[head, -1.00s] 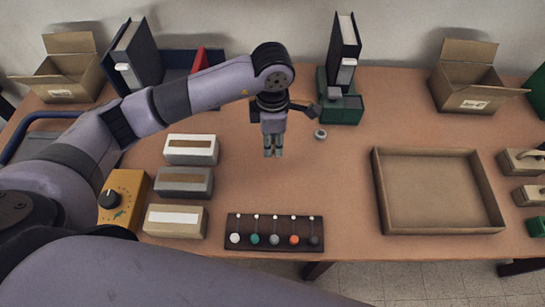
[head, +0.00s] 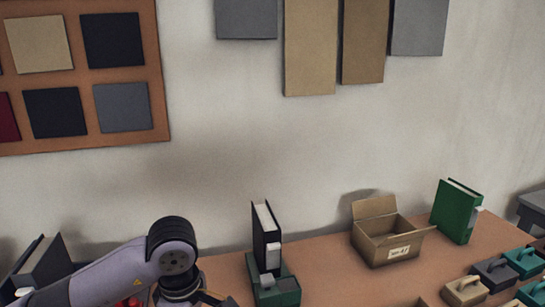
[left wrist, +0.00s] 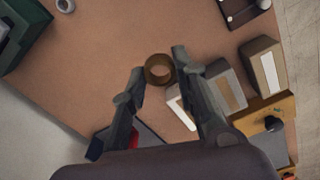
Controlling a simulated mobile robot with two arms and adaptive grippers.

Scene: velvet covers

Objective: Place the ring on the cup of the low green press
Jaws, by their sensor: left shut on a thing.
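My left gripper (left wrist: 160,67) is shut on a brown ring (left wrist: 160,69), which sits between its fingertips in the left wrist view. The ring's opening shows, and the table lies below it. The low green press (head: 278,288) stands on the table at the bottom middle of the head view. Its green body also shows at the upper left of the left wrist view (left wrist: 20,35), apart from the ring. I cannot clearly make out its cup. In the head view my left arm shows at bottom left, but its gripper is out of frame. My right gripper is not in view.
A black binder (head: 265,235) stands behind the press. An open carton (head: 385,245) and a green binder (head: 457,212) stand further right. A small grey round piece (left wrist: 65,5) lies near the press.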

